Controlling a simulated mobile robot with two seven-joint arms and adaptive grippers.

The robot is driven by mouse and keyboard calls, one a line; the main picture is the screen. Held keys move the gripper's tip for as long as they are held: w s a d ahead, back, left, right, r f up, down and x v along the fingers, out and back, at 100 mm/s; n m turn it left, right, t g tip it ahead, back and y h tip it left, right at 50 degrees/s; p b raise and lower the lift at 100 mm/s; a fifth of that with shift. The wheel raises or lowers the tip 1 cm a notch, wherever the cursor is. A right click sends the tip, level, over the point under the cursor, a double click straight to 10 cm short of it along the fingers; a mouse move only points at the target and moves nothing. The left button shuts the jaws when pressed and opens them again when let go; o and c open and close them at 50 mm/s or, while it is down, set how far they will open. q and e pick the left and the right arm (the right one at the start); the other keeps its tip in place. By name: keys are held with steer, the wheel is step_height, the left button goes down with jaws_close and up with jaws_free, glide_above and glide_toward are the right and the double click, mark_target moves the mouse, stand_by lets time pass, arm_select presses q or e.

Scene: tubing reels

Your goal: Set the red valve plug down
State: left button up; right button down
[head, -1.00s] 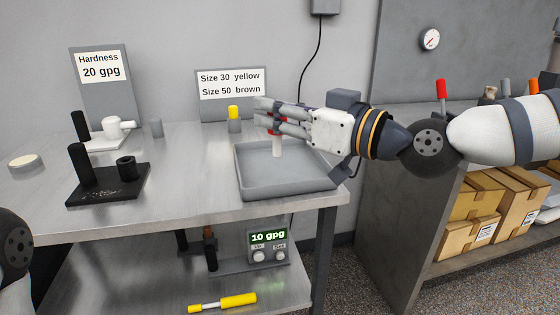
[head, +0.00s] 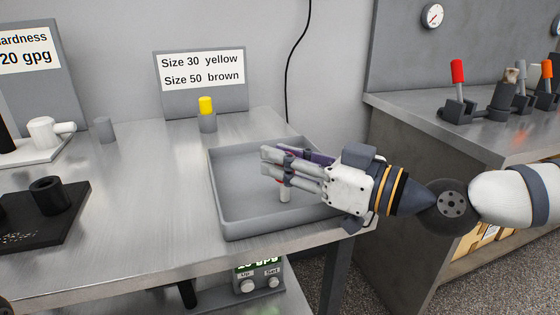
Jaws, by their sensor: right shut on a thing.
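The red valve plug, with a pale lower stem (head: 285,194), is mostly hidden behind the fingers of my right gripper (head: 273,166). A little red shows between the fingers. My right gripper is shut on the plug, over the grey tray (head: 228,221) on the metal table. The stem points down and is low in the tray. I cannot tell whether it touches the tray floor. My left gripper is out of view.
The tray looks otherwise empty. A yellow-topped grey holder (head: 207,120) and a sign (head: 203,80) stand behind it. A black fixture (head: 43,213) is at left. A side bench (head: 420,110) holds several lever-like parts, one a red handle (head: 457,72).

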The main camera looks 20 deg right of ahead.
steer(key=c, duration=1.3)
jaws_free()
steer(key=shift+c, duration=0.2)
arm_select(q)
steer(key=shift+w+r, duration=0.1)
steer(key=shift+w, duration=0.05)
arm_select(e)
steer(key=shift+r, duration=0.25)
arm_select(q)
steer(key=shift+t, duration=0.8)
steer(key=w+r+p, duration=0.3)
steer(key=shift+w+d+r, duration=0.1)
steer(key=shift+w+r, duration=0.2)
arm_select(e)
steer(key=v, duration=1.2)
steer(key=shift+w+d+f, duration=0.1)
